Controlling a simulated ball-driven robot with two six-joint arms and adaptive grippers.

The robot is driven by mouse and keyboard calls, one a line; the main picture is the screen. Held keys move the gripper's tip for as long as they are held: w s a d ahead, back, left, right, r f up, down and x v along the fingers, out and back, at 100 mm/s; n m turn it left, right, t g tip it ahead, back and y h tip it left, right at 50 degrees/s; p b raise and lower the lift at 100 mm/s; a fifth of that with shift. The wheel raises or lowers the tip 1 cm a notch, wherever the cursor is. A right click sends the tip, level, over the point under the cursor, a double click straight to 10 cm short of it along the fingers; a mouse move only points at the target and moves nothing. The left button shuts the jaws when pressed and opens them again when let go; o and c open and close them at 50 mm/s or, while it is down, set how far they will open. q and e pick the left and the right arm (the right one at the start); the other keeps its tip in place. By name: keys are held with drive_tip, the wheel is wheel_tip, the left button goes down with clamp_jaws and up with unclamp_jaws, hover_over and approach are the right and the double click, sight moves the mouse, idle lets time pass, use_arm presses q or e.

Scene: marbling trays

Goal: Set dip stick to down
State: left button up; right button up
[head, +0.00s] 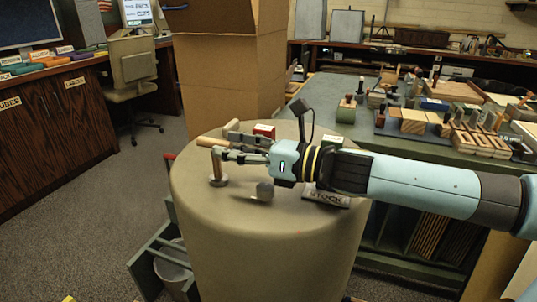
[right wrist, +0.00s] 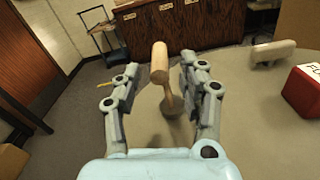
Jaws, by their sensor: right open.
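In the right wrist view the handle (right wrist: 160,62) shows between the open fingers (right wrist: 160,76), apart from both. The post runs down below it to the foot. My left gripper is not in view.
A cardboard box (head: 230,75) rises behind the round top. A green bench (head: 350,110) with wooden tools is at right.

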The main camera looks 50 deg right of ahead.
drive_tip(key=shift+v, duration=3.7)
drive_tip(key=shift+c, duration=0.4)
